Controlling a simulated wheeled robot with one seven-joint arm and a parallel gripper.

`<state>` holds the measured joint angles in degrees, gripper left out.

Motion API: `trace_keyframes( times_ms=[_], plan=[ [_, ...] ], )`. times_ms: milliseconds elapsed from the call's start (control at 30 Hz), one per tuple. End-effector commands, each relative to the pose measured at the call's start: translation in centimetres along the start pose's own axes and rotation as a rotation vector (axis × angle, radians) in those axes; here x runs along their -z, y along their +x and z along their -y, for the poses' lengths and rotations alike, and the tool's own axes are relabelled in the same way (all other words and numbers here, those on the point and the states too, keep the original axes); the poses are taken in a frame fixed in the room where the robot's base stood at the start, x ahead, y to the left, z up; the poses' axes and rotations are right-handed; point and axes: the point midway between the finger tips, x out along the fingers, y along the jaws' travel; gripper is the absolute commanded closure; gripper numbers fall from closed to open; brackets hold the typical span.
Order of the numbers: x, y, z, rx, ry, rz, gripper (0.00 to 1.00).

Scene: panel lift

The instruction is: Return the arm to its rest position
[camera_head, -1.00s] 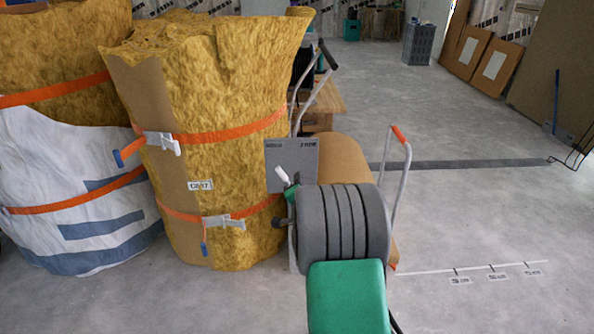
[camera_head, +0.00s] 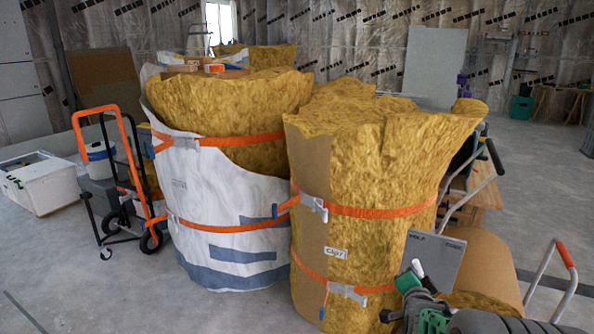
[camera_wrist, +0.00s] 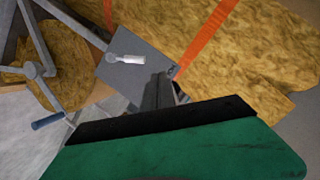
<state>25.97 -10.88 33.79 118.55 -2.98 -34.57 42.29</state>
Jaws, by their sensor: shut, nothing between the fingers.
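My arm reaches up from the bottom right of the head view, where its grey and green parts show. My gripper (camera_wrist: 163,90) shows in the wrist view as narrow dark fingers, shut with nothing between them. They lie in front of the lower edge of a flat grey plate (camera_wrist: 137,75). I cannot tell whether they touch it. The plate also shows in the head view (camera_head: 436,262), upright beside the strapped yellow insulation roll (camera_head: 385,165). A small white piece (camera_head: 417,268) shows in front of the plate.
A trolley with a pale handle (camera_head: 563,275) and a brown load (camera_head: 485,265) stands close by on the right. A white-wrapped roll (camera_head: 225,215) stands left of the yellow one. An orange hand truck (camera_head: 128,160) and white box (camera_head: 42,185) are farther left.

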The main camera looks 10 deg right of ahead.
Motion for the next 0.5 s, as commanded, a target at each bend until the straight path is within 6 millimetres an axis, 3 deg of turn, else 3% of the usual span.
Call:
trace_keyframes(
  times_ms=[33, 167, 200, 333, 400, 500],
  plan=[
    [2.0, -3.0, 5.9, -0.016, -0.085, 0.089, 1.00],
    [1.2, -9.8, 12.7, -0.077, -0.333, 0.348, 1.00],
    [1.1, -12.4, 14.5, -0.088, -0.412, 0.428, 1.00],
    [1.5, -21.9, 19.0, -0.106, -0.671, 0.690, 1.00],
    [2.0, -27.0, 20.4, -0.104, -0.798, 0.821, 1.00],
    [2.6, -32.5, 21.1, -0.096, -0.933, 0.967, 1.00]
  ],
)
